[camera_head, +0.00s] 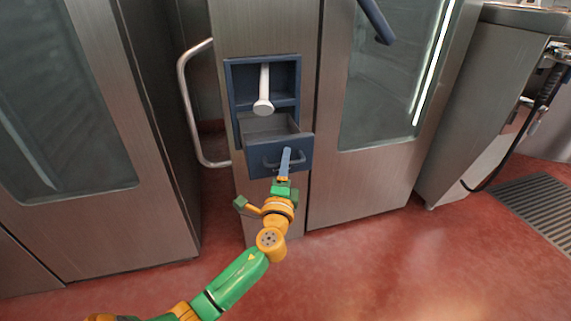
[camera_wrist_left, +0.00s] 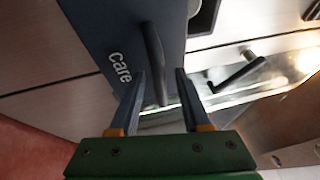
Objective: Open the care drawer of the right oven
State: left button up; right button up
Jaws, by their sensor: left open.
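The care drawer (camera_head: 260,158) is a small blue drawer in the narrow steel panel left of the right oven's glass door. It stands pulled out, and its grey inside shows from above. In the left wrist view the drawer front (camera_wrist_left: 112,40) carries the word "care" and a dark bar handle (camera_wrist_left: 154,60). My left gripper (camera_head: 287,152) is at the drawer front, by the handle. The left wrist view shows the gripper (camera_wrist_left: 158,80) open, with the handle's end between its two fingertips. I cannot tell whether a finger touches it. My right gripper is not in view.
Above the drawer is a blue recess (camera_head: 283,80) with a white knobbed rod (camera_head: 264,95). The right oven's glass door (camera_head: 385,80) has a dark blue handle (camera_head: 376,20). A curved steel handle (camera_head: 187,110) stands to the left. The red floor (camera_head: 400,265) in front is clear.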

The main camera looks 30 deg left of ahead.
pick_arm(q)
jog(key=v, duration=0.7)
